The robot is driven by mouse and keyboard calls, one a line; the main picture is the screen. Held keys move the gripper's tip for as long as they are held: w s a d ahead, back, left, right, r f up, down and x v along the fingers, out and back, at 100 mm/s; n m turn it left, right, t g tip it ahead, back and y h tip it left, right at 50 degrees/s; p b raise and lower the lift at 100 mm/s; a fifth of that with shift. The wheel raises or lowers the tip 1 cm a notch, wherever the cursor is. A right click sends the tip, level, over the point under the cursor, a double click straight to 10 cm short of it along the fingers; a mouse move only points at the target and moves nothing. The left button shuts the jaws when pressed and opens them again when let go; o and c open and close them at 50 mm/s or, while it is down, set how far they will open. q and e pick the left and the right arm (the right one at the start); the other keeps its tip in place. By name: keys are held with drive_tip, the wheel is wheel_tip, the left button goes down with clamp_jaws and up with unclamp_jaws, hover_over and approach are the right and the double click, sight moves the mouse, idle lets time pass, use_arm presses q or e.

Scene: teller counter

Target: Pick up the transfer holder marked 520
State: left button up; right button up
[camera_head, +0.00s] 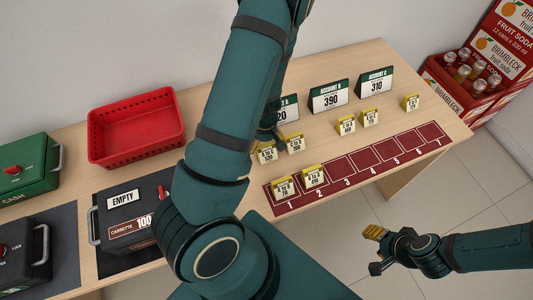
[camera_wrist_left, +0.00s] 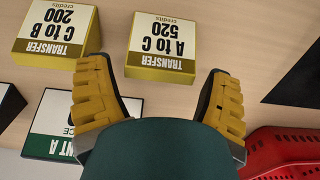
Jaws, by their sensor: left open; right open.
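The transfer holder marked 520 (camera_wrist_left: 163,42), a small yellow block with a white A to C label, sits on the counter. In the head view this holder (camera_head: 266,153) stands beside my left arm, partly hidden. My left gripper (camera_wrist_left: 160,82) is open above the counter, its yellow fingers on either side of the holder's near edge in the picture, apart from it. In the head view the left gripper is mostly hidden behind its arm. My right gripper (camera_head: 376,240) is open and empty off the counter at the lower right.
The C to B holder marked 200 (camera_wrist_left: 54,30) stands close beside it. More holders (camera_head: 345,126) and account signs (camera_head: 330,98) stand to the right. A red numbered mat (camera_head: 395,152) holds two holders. A red basket (camera_head: 137,125) and a cassette (camera_head: 128,215) are left.

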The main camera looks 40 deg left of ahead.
use_arm(q)
wheel_tip(320, 180, down, 2)
drive_tip(key=shift+f+b, duration=0.1)
drive_tip(key=shift+b, duration=0.2)
drive_tip(key=c, duration=0.9)
drive_tip(key=shift+o, duration=0.2)
